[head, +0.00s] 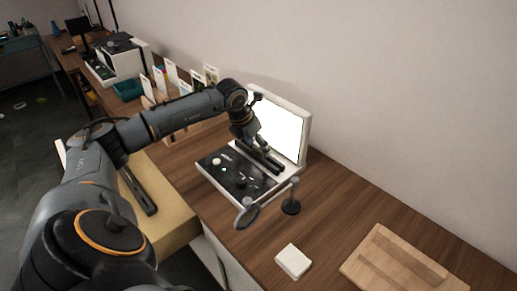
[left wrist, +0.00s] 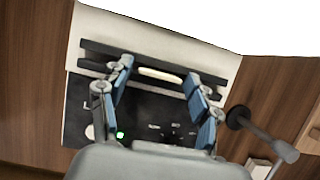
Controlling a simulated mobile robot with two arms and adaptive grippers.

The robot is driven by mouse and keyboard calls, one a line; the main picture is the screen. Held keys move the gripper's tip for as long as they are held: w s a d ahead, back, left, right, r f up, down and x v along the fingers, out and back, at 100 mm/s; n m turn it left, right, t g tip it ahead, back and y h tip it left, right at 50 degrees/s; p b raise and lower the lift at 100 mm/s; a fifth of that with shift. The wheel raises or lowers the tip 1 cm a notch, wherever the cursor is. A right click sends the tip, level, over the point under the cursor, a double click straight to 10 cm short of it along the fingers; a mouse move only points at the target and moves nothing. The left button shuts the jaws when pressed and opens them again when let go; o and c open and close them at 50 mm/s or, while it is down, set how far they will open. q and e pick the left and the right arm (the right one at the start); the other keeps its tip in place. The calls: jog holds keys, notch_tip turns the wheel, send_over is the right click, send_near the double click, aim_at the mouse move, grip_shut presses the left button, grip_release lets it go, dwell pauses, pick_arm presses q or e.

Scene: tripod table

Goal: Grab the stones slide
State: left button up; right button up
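Several upright slide-like cards (head: 172,73) stand in a wooden rack beyond my left arm; their pictures are too small to tell which is the stones slide. My left gripper (head: 256,146) is over the black control panel of a device with a bright white screen (head: 280,127). In the left wrist view the left gripper (left wrist: 161,80) is open, its blue-padded fingers wide apart over two dark rails. A small pale strip (left wrist: 160,74) shows between the fingers, near the rails; I cannot tell whether it is part of the device. My right gripper is not in view.
A round magnifier-like lens on a stand (head: 290,205) is in front of the device. A white square block (head: 293,261) and a wooden board (head: 400,268) lie at the front right. A teal tray (head: 128,90) is farther back. A wall closes the right side.

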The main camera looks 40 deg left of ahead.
pick_arm(q)
jog(key=c, duration=0.4)
jog(key=shift+o, duration=0.2)
jog(key=shift+r, duration=0.15)
